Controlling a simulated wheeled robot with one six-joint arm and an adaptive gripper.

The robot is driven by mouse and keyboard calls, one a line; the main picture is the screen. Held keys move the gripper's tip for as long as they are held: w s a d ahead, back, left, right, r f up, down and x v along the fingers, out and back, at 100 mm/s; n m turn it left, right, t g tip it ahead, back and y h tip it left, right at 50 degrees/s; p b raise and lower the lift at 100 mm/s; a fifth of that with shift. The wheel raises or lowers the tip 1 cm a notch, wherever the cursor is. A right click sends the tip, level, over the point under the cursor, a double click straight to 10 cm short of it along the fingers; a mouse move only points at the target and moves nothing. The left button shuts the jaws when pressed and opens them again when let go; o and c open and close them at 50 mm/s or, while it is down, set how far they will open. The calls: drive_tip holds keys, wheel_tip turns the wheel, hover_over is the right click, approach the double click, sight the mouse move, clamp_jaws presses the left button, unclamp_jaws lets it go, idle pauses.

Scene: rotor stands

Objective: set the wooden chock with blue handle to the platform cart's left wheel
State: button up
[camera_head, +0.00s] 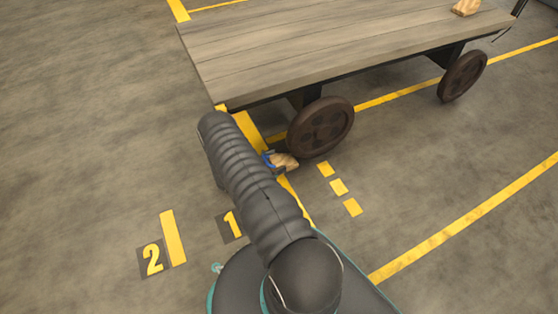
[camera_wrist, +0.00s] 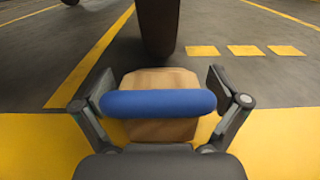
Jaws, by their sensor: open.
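The wooden chock with blue handle (camera_head: 284,161) lies on the floor at the near side of the cart's left wheel (camera_head: 321,127), with a small gap or contact that I cannot tell. In the wrist view the chock's wooden body (camera_wrist: 160,82) and blue handle (camera_wrist: 158,103) sit between the fingers of my gripper (camera_wrist: 162,92). The fingers are open on either side and apart from the chock. The wheel also shows just beyond the chock in the wrist view (camera_wrist: 158,25). The platform cart (camera_head: 330,45) has a grey plank deck. My arm hides part of the chock in the head view.
A second wheel (camera_head: 462,76) stands at the cart's right. Another wooden piece (camera_head: 466,7) lies on the deck at the far right. Yellow floor lines and dashes (camera_head: 339,187) and the numbers 1 (camera_head: 232,223) and 2 (camera_head: 152,260) mark the floor. The floor at left is clear.

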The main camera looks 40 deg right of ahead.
drive_tip(key=v, duration=1.1)
drive_tip(key=shift+w+a, duration=0.1)
drive_tip(key=shift+a, duration=0.15)
